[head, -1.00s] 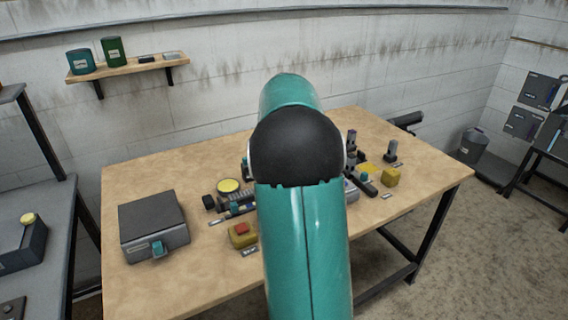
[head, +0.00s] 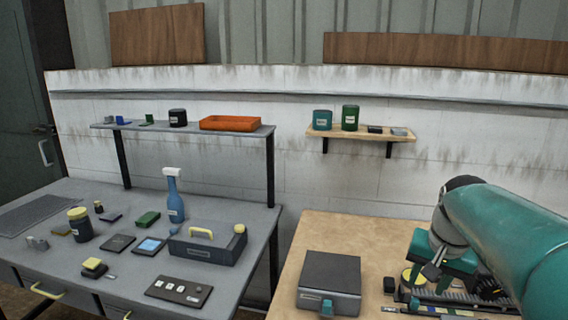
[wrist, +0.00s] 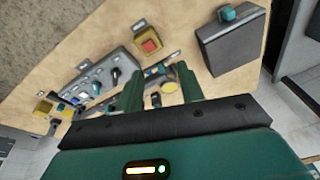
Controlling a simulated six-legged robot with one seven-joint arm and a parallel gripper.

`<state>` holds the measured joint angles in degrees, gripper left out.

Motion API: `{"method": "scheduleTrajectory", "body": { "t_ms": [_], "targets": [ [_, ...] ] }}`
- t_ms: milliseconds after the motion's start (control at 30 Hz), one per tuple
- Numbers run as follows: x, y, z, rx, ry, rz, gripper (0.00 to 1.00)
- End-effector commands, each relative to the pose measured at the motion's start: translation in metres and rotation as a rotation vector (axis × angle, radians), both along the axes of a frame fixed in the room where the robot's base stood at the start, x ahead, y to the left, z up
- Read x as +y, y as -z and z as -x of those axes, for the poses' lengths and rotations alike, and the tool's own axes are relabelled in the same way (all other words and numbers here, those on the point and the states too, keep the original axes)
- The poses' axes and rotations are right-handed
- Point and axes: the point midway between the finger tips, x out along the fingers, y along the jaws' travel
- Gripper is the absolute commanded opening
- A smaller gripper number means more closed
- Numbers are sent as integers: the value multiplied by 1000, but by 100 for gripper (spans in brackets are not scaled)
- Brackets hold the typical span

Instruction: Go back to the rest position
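My teal arm enters the head view from the right and bends down over the wooden workbench (head: 310,230). My gripper (wrist: 161,84) shows two green fingers apart in the wrist view, with nothing held between them. The bench top shows through the gap, with a round yellow disc (wrist: 169,87) beyond the fingers. In the head view the fingertips are hard to make out against the bench parts.
A grey box with a teal latch (head: 330,280) stands on the bench, left of my arm. A yellow block with a red button (wrist: 150,46) and a grey control panel (wrist: 105,75) also lie there. A grey table (head: 60,200) with several items stands left.

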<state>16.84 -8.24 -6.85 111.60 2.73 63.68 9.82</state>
Motion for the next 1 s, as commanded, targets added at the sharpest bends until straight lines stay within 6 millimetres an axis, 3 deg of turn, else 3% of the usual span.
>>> {"method": "scheduleTrajectory", "body": {
  "t_ms": [33, 200, 400, 500, 700, 1000],
  "targets": [
    [22, -3, 11, -25, -53, 13, 38],
    [79, -1, 46, -94, -226, 60, 38],
    [134, 14, 91, -177, -422, 122, 38],
    [152, 24, 111, -210, -500, 151, 38],
    [166, 36, 128, -243, -572, 180, 38],
    [166, 36, 129, -243, -574, 180, 38]
  ]
}}
